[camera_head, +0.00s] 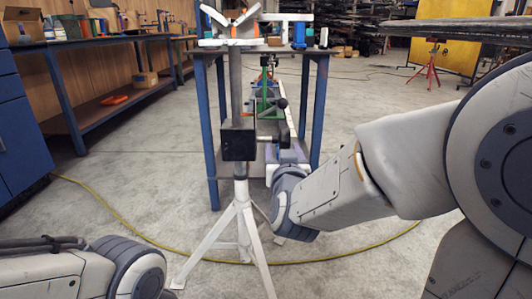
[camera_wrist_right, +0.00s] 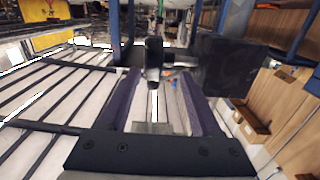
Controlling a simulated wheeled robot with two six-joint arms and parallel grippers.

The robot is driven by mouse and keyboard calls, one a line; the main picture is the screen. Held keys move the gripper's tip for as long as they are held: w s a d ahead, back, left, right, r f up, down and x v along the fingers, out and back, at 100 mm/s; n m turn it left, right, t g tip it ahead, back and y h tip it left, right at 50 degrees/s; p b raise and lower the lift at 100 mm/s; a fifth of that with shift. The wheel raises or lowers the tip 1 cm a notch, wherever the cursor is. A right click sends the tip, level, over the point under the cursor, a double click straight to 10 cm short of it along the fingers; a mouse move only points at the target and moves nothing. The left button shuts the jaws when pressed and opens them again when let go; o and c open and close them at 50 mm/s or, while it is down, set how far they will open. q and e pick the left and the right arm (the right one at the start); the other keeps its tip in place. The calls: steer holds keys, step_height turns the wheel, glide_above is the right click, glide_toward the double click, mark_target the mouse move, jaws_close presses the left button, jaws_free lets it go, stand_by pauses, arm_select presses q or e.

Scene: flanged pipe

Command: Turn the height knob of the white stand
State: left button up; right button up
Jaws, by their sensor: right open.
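The white stand (camera_head: 242,222) stands upright on splayed legs in the middle of the head view, with a V-shaped top. A black box (camera_head: 238,140) sits on its post and also shows in the right wrist view (camera_wrist_right: 228,65). A black knob on a crank (camera_head: 281,103) sticks out to the right of the box. In the right wrist view a dark handle (camera_wrist_right: 153,60) shows beyond and between the fingers, beside the box. My right gripper (camera_head: 286,155) is open just right of the box, below the knob; its purple fingers (camera_wrist_right: 158,95) look empty. My left gripper is outside the head view.
A blue-legged table (camera_head: 318,110) stands close behind the stand. A blue workbench (camera_head: 70,95) runs along the left wall. A yellow hose (camera_head: 110,209) lies on the floor. A long grey object (camera_head: 450,30) reaches in at upper right.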

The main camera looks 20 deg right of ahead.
mark_target(283, 132)
steer(key=shift+d+h, duration=0.4)
steer(key=shift+w+d+r+p, duration=0.1)
steer(key=shift+d+p, duration=0.05)
steer(key=shift+p, duration=0.2)
steer(key=p, duration=0.2)
steer(key=w+p, duration=0.1)
steer(key=p, duration=0.1)
steer(key=w+p, duration=0.1)
steer(key=p, duration=0.1)
steer(key=shift+d+r, duration=0.25)
steer(key=x, duration=0.8)
steer(key=shift+f+p, duration=0.2)
steer(key=shift+p, duration=0.1)
steer(key=shift+a, duration=0.1)
jaws_close()
